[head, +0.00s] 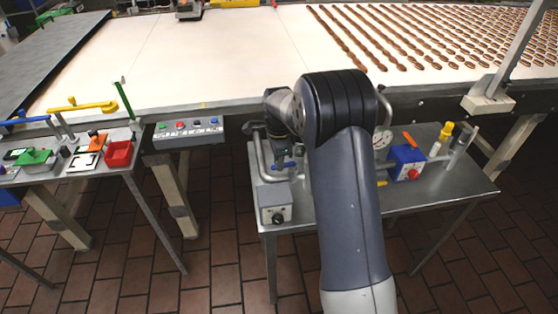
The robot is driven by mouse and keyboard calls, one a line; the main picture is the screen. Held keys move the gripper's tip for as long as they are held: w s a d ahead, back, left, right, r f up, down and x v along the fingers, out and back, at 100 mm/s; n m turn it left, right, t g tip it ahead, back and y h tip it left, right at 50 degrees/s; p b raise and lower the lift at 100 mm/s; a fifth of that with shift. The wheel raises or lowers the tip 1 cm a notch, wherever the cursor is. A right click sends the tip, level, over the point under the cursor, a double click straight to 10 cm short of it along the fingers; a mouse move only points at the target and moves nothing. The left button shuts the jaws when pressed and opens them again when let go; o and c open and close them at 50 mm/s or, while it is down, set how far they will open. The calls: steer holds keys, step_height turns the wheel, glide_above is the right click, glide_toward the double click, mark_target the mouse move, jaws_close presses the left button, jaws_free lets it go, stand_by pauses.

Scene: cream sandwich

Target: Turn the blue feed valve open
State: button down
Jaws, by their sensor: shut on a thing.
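The blue feed valve handle (287,166) is a small blue bar on the metal pipework at the left part of the right-hand steel table (350,212). My gripper (281,157) reaches down to it from above and is shut on it. The fingertips are small and partly dark here, so the exact grip is hard to see. The handle lies roughly sideways in the picture. My arm hides the pipework to the right of the valve.
A grey box with a dark knob (276,203) stands just in front of the valve. A round gauge (383,138) and a blue box with a red knob (407,163) stand right of my arm. The white conveyor (210,65) runs behind.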

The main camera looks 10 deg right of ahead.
steer(key=c, duration=1.4)
jaws_free()
steer(key=shift+o, duration=0.2)
steer(key=shift+r, duration=0.15)
step_height(320, 180, up, 11)
steer(key=b, duration=0.1)
steer(key=shift+f, duration=0.2)
step_height(320, 180, down, 11)
steer(key=shift+r+p, duration=0.1)
steer(key=shift+p, duration=0.4)
steer(key=shift+s, duration=0.1)
